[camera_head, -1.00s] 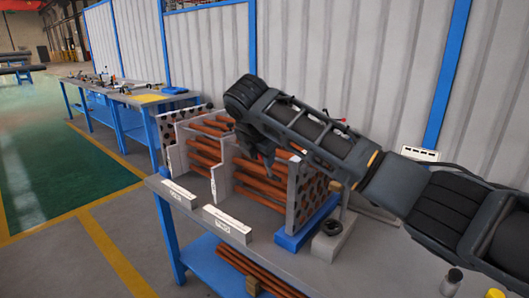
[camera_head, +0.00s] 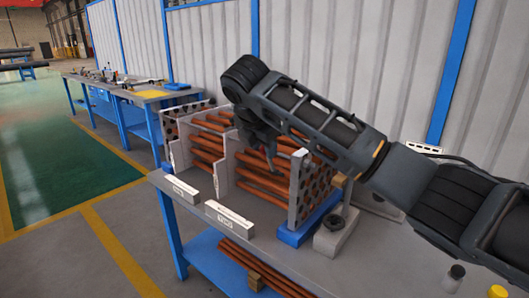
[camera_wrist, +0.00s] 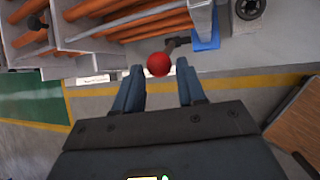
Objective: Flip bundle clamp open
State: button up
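In the wrist view a red ball knob (camera_wrist: 158,64) shows in front of my gripper (camera_wrist: 159,76), in line with the gap between its two fingers. The fingers stand apart with nothing gripped. A short dark rod (camera_wrist: 178,42) lies just beyond the knob, beside a blue block; I take these for the clamp handle, but the rest of the clamp is not clear. In the head view my gripper (camera_head: 268,156) is small and dark above the shell, partly hidden by my arm. The copper tube bundle (camera_head: 262,184) runs through upright grey plates.
The perforated end plate (camera_head: 310,187) stands on a blue block (camera_head: 300,233). A grey block with a round dark part (camera_head: 334,230) sits beside it. Two pale labelled bars (camera_head: 229,216) line the bench front. Bottles stand at the bench's lower right. A second bench (camera_head: 150,92) is behind.

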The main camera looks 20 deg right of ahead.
jog(key=v, duration=0.4)
jog(key=shift+s+a+r, duration=0.1)
jog(key=shift+s+r, duration=0.1)
jog(key=shift+r, duration=0.05)
